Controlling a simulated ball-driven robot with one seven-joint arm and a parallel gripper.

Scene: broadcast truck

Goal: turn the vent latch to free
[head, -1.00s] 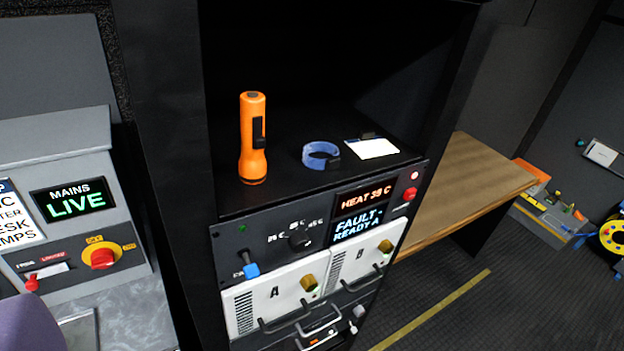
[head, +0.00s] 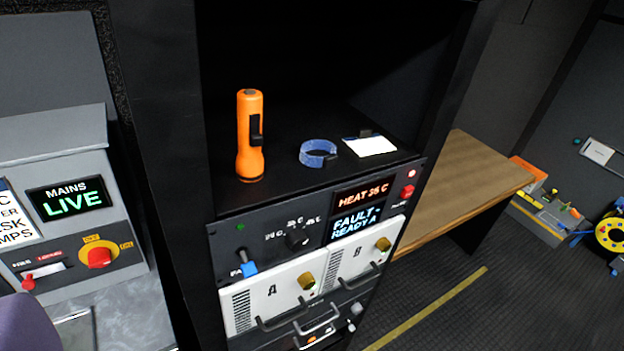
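I see no part that I can name for sure as the vent latch. The rack unit has a dark front panel (head: 270,246) with a black round knob (head: 297,239), a blue-tipped lever (head: 248,269) and a red switch (head: 408,191). Below it are white module A (head: 268,292) and white module B (head: 352,262), each with a brass-coloured knob: one on A (head: 306,281), one on B (head: 383,244). A small pale knob (head: 356,309) sits lower right. The displays read HEAT and FAULT - READY A. My gripper is not in view.
An orange torch (head: 250,136) stands on the rack top, beside a blue strap (head: 318,153) and a white card (head: 370,146). A grey mains cabinet (head: 55,145) with a red rotary switch (head: 99,257) stands left. A wooden desk (head: 470,178) and open floor lie right.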

